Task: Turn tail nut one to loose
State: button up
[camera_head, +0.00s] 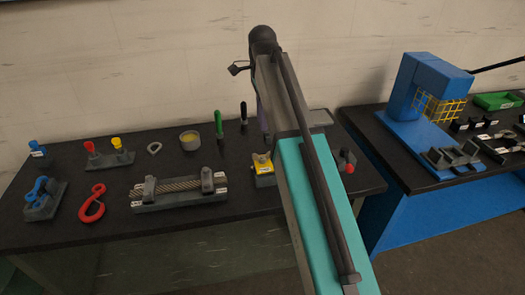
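I cannot make out a part that is clearly tail nut one. A grey fixture (150,207) on the left black bench holds a ribbed, rope-like or chain-like length (180,184) between two upright dark blocks. Small white labels sit at its ends, too small to read. My arm rises from the bottom right and crosses the bench's right part. Its teal link points away from the camera, up to a dark joint near the wall. My gripper's fingers do not show; the arm's far end appears hidden behind its own links.
The left black bench (120,240) also bears a red hook (92,204), a blue-clamped block (43,200), red and yellow knobs (103,149), a round cup (189,140), a green-handled tool (218,124) and a yellow-topped block (263,165). A blue machine (420,90) stands on the right bench.

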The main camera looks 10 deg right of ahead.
aim_at(262, 153)
jog(key=shift+f+p, duration=1.75)
jog(key=shift+f, duration=5.05)
grip_shut()
